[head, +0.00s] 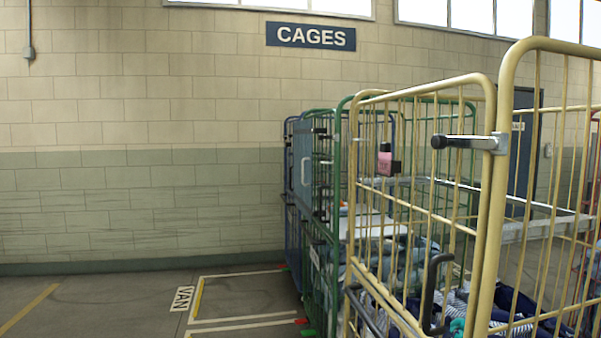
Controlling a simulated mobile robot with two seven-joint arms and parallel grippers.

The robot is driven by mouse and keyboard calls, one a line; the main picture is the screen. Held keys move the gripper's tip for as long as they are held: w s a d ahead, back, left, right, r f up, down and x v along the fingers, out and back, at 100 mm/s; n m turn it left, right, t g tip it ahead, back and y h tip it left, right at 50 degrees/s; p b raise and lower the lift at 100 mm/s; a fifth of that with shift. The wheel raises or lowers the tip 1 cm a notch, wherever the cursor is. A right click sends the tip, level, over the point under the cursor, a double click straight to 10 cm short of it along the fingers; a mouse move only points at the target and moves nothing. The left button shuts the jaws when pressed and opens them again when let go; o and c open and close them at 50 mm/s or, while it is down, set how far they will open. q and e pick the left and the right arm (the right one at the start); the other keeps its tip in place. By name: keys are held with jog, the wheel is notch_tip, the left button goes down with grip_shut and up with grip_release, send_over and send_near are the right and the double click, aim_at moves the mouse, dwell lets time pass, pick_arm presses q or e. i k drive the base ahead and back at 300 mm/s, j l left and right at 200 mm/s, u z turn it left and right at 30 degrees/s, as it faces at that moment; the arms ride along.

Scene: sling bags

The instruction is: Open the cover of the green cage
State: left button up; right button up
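The green cage (336,200) stands right of centre in the head view, behind a yellow cage. Its tall green bars show at its left side, and the yellow bars hide much of it. A grey-blue panel with a pale handle (303,158) stands upright at the left side of the cages. I cannot tell whether this panel is the green cage's cover or belongs to the blue cage behind. Black fittings show beside the panel. Neither of my grippers is in view.
The yellow cage (355,190) fills the right foreground, with a black latch (460,142) and dark striped bags inside. A blue cage (288,215) stands behind the green one. A wall sign reads CAGES (311,36). The floor at left is clear, with painted lines and a VAN label (182,298).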

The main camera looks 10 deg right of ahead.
aim_at(302, 130)
jog(key=i+j, duration=0.15)
jog(key=i, duration=0.25)
jog(key=i+j, duration=0.15)
jog(key=i, duration=0.3)
jog(key=i+j, duration=0.15)
jog(key=i, duration=0.25)
jog(key=i+j+z, duration=0.1)
jog(key=i, duration=0.3)
